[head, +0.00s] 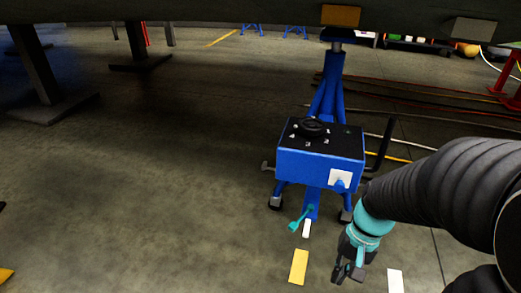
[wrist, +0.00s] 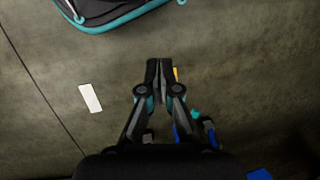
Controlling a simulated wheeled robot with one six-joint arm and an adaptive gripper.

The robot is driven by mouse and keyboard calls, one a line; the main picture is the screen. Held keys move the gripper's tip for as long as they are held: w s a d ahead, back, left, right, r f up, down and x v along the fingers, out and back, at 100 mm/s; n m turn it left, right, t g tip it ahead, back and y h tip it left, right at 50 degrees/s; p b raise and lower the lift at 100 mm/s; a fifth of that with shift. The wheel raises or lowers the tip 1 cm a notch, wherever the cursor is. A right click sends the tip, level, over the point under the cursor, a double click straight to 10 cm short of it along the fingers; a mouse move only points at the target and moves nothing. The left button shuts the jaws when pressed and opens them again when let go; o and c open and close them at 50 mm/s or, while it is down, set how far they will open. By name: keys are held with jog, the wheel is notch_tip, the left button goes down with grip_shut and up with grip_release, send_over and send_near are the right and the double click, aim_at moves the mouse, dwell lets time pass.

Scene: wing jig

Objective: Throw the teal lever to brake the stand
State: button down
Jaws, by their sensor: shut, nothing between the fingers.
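The teal lever (head: 299,219) sits low at the front of the blue stand (head: 320,168), slanting down to the left. A white mark (head: 306,228) is just beside its lower part. My gripper (head: 347,272) is shut and empty, low over the floor to the right of the lever and apart from it. In the wrist view my gripper (wrist: 160,66) has its fingertips together. A small teal piece (wrist: 196,115), probably the lever, shows right of the fingers there, beside blue stand parts, mostly hidden by my gripper.
The stand's box has a black top with a dial (head: 312,127). A black upright bar (head: 385,143) stands at its right. A yellow floor strip (head: 298,267) and a white strip (head: 395,281) lie near my gripper. Open floor (head: 150,200) spreads left.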

notch_tip(320, 180, up, 21)
jog(key=s+a+n+t+h+p, duration=0.1)
jog(key=a+n+t+h+p, duration=0.1)
jog(key=n+t+p, duration=0.2)
jog(key=t, duration=0.3)
jog(key=shift+s+h, duration=0.3)
jog(key=shift+s, duration=0.05)
